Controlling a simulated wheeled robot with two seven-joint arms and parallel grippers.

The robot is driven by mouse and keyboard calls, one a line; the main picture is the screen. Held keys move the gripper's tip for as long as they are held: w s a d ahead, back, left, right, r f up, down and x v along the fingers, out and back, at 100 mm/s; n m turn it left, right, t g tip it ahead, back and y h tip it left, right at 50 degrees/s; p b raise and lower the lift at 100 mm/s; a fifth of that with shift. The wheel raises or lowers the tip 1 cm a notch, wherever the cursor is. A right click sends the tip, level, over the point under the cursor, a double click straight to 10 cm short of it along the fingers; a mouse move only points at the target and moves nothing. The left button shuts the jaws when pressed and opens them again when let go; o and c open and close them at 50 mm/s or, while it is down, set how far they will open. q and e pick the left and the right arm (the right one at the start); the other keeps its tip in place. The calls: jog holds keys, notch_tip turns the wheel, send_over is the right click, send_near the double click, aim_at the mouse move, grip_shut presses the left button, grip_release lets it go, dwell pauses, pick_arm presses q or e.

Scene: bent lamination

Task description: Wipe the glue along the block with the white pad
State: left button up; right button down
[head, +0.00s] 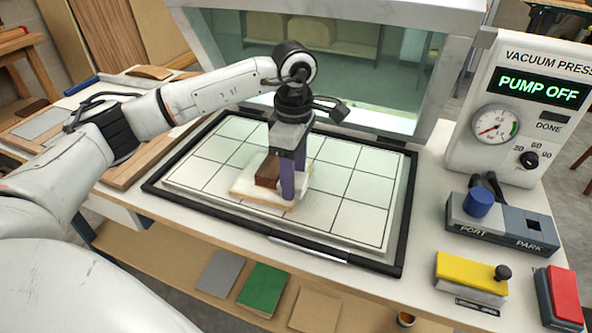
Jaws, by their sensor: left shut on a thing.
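A pale cream-white pad (246,188) lies flat on the white gridded board, left of the middle. A dark brown block (267,171) stands on top of it, like a handle. My left gripper (293,180) reaches down from above with purple fingers at the right end of the brown block. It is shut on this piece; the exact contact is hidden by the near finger. I cannot make out glue, or a separate block beneath the pad. My right gripper is out of view.
The board has a raised black frame (404,215). A glass-fronted hood (400,85) stands behind it. At right are the vacuum press panel (480,150) reading PUMP OFF, a blue knob (479,203), a yellow block (465,271) and a red block (564,296). The board's right half is clear.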

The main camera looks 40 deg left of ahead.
pick_arm(q)
jog(key=shift+s+r, duration=0.1)
dwell(0.3)
jog(key=shift+w+d+r+p, duration=0.15)
jog(key=shift+d+r+p, duration=0.25)
jog(key=shift+r+p, duration=0.3)
jog(key=shift+w+d+r+p, duration=0.1)
jog(key=shift+d+r+p, duration=0.3)
jog(key=shift+r, duration=0.45)
notch_tip(320, 180, up, 5)
jog(key=p, duration=0.3)
jog(key=shift+f, duration=0.15)
notch_tip(320, 180, up, 2)
jog(key=shift+r+p, duration=0.1)
jog(key=shift+p, duration=0.4)
